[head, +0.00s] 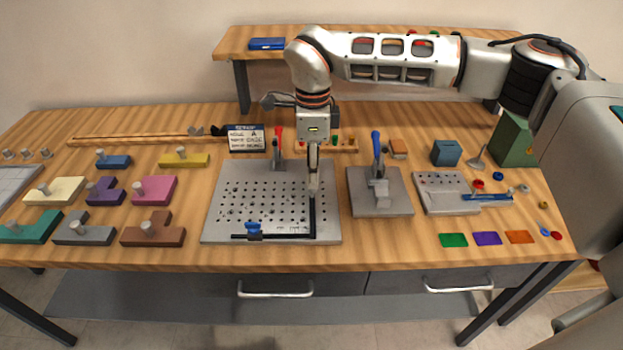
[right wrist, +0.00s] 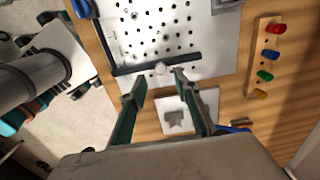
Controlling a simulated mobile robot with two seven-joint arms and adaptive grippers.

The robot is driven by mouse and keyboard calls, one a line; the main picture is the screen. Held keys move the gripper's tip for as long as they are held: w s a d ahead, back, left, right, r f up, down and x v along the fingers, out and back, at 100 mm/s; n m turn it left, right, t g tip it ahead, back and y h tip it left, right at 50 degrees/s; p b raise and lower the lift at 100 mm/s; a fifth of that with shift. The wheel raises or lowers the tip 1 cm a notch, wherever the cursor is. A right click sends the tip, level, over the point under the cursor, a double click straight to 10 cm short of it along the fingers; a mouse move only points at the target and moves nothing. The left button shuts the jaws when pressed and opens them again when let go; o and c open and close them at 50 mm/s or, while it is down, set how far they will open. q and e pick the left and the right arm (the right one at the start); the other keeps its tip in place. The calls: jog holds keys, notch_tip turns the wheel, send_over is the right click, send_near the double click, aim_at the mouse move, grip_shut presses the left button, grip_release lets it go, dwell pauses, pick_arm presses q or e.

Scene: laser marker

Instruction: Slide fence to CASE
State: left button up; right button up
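The perforated metal plate (head: 225,205) lies mid-table. A black fence bar (head: 312,220) runs front to back near its right side; it also shows in the right wrist view (right wrist: 130,70). A second black bar (head: 285,236) lies along the plate's front edge, with a blue knob (head: 253,228) on it. My right gripper (head: 313,190) points down over the fence bar. In the right wrist view its fingers (right wrist: 160,76) are apart, with a pale round knob (right wrist: 161,68) of the bar between the tips; contact cannot be told. My left gripper is out of view.
A setup sign (head: 246,138) stands behind the plate; its small text is hard to read. A red-handled clamp (head: 278,145) stands at the plate's back. A blue-handled press (head: 378,175) stands close on the right. Several coloured knobbed blocks (head: 153,190) lie to the left.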

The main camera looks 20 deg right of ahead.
notch_tip(320, 180, down, 3)
jog(key=shift+w+r, duration=0.1)
jog(key=shift+f, duration=0.6)
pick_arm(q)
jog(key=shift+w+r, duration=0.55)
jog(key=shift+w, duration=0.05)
pick_arm(e)
jog(key=shift+f, duration=0.2)
jog(key=shift+c, duration=0.3)
grip_shut()
jog(key=shift+w+a, duration=0.3)
jog(key=shift+a, duration=0.55)
jog(key=shift+w+a, duration=0.25)
jog(key=shift+a, duration=0.6)
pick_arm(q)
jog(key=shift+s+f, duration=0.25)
pick_arm(e)
jog(key=shift+d+r, duration=0.1)
jog(key=shift+o, duration=0.3)
grip_release()
